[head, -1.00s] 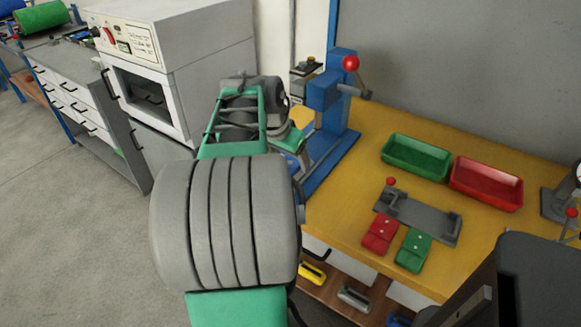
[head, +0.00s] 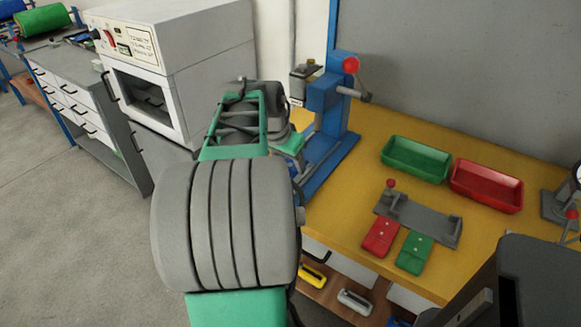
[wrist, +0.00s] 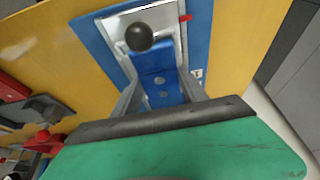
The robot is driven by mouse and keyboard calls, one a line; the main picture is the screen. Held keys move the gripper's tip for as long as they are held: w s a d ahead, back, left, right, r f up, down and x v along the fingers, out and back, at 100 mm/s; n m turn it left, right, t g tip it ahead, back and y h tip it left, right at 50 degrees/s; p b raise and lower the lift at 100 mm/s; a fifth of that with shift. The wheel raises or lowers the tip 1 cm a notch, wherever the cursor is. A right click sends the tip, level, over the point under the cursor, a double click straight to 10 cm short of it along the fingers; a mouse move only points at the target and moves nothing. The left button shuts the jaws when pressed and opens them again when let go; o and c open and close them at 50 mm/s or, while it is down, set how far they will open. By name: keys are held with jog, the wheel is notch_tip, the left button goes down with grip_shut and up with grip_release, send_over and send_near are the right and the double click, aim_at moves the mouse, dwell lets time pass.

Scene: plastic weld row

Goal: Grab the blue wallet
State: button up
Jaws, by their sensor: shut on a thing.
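The blue wallet (wrist: 158,88) shows in the wrist view as a narrow blue piece with round snaps. My gripper (wrist: 160,82) is shut on it, with one grey finger along each side. The wallet is over the blue press base (wrist: 200,25) and its pale metal plate (wrist: 112,28). I cannot tell how much gap lies between them. In the head view my arm hides the wallet and the jaws, beside the blue press (head: 330,105). A red wallet (head: 381,237) and a green wallet (head: 413,253) lie on the yellow table.
A dark round knob (wrist: 139,37) is close to the wallet in the wrist view. A grey fixture (head: 425,220) stands behind the other wallets. A green tray (head: 415,160) and a red tray (head: 486,185) sit farther back. A white oven (head: 175,70) stands left of the table.

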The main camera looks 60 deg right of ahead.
jog(key=c, duration=0.7)
jog(key=shift+r, duration=0.1)
